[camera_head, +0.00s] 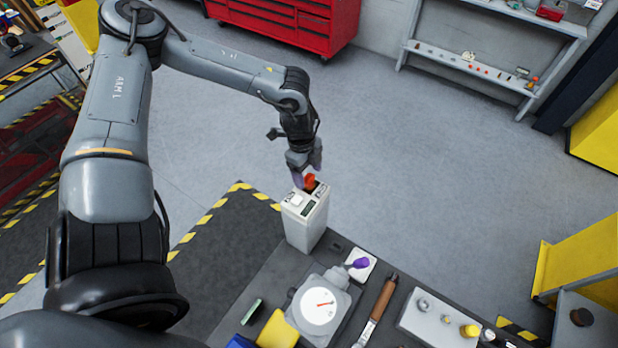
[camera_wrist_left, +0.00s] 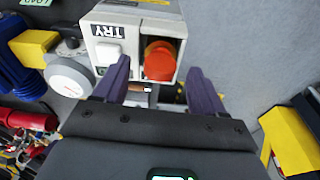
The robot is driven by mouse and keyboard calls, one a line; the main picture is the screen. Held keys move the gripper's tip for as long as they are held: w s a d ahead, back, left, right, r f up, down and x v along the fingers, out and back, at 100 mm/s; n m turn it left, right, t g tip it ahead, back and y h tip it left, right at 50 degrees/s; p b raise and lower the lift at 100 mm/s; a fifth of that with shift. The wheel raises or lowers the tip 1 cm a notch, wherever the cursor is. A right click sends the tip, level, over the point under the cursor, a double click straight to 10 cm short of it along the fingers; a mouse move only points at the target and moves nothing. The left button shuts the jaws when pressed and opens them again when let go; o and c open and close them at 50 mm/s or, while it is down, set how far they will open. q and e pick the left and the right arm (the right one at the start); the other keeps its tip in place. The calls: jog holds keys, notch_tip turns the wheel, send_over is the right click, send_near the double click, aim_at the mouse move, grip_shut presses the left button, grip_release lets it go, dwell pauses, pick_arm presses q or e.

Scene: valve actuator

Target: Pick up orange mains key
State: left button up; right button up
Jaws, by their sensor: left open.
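The orange mains key (camera_head: 310,182) is on top of a white box (camera_head: 304,222) at the far edge of the dark bench. My left gripper (camera_head: 303,172) is right above the key in the head view. In the left wrist view the orange key (camera_wrist_left: 160,60) shows as a round knob on the box face, beside a white switch and a label reading TRY. My left gripper (camera_wrist_left: 160,82) is open there, with its purple fingers on either side of the key. I cannot tell whether they touch it. My right gripper is not in view.
Open floor lies beyond the bench.

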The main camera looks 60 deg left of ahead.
pick_arm(q)
jog(key=shift+d+f, duration=0.1)
jog(key=shift+f, duration=0.6)
jog(key=c, duration=1.3)
jog(key=shift+o, duration=0.2)
jog(key=shift+r, duration=0.2)
